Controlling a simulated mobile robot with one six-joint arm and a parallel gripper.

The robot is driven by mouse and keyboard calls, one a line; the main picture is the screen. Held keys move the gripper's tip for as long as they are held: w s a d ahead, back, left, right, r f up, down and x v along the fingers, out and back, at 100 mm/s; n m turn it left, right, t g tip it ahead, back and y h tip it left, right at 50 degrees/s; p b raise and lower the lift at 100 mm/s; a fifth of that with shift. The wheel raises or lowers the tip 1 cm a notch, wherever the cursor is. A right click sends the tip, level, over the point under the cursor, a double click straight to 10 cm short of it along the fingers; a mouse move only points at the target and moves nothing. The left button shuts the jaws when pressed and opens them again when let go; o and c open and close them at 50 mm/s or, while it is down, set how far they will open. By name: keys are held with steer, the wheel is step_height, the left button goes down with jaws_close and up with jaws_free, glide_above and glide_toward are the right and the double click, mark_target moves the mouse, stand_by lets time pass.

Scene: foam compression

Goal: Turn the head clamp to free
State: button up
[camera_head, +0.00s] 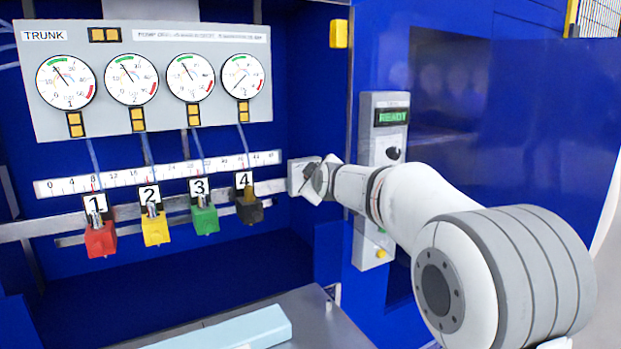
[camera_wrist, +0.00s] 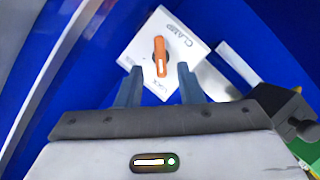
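The clamp plate (camera_wrist: 195,48) is white and lettered CLAMP, with an orange knob (camera_wrist: 160,46) in its middle. The knob's white mark is at its lower end, towards the word LOCK in the wrist view. My gripper (camera_wrist: 160,70) is open, with its two dark fingers left and right of the knob's lower end. I cannot tell whether the fingertips reach down around the knob; no contact shows. In the head view my gripper (camera_head: 318,178) is close to the clamp plate (camera_head: 298,177), at the right end of the rail, and hides the knob.
Red (camera_head: 101,240), yellow (camera_head: 155,230), green (camera_head: 205,219) and black (camera_head: 249,211) heads sit along the rail, left of my gripper. A control box (camera_head: 381,180) reading READY stands close behind my arm. A gauge panel (camera_head: 150,75) is above. A light-blue block (camera_head: 225,333) lies below.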

steer(key=shift+x, duration=1.3)
steer(key=shift+a, duration=0.1)
steer(key=shift+c, duration=0.2)
jaws_close()
